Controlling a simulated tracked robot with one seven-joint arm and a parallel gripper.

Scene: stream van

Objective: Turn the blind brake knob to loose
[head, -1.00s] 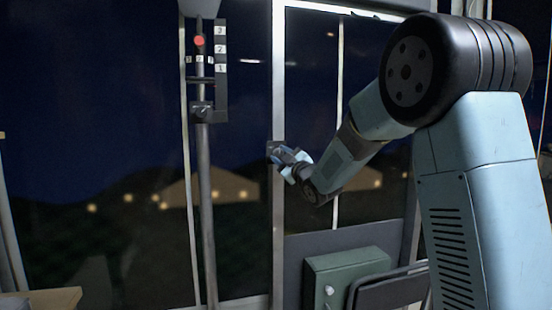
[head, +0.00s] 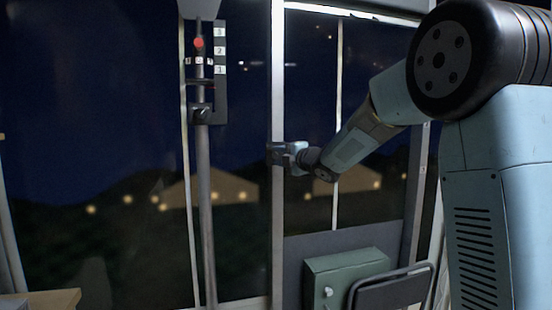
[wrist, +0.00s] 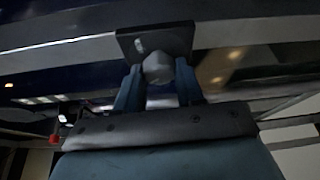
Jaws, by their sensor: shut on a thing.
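A grey, faceted knob (wrist: 158,68) sits on a dark square plate (wrist: 178,36) in the wrist view. A small pale mark shows on the plate, left of the knob. The plate is fixed to a pale upright post (head: 278,215) in the head view. My gripper (wrist: 158,78) is shut on the knob, one blue finger on each side. In the head view my gripper (head: 286,154) is at the post, with the knob hidden by it. I cannot read a loose or tight mark.
Left of the post stands a grey pole (head: 206,210) with a numbered dark scale (head: 220,90) and a red ball (head: 198,42). A green box (head: 346,276) and a dark folding chair (head: 392,290) are below my arm. Dark windows lie behind.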

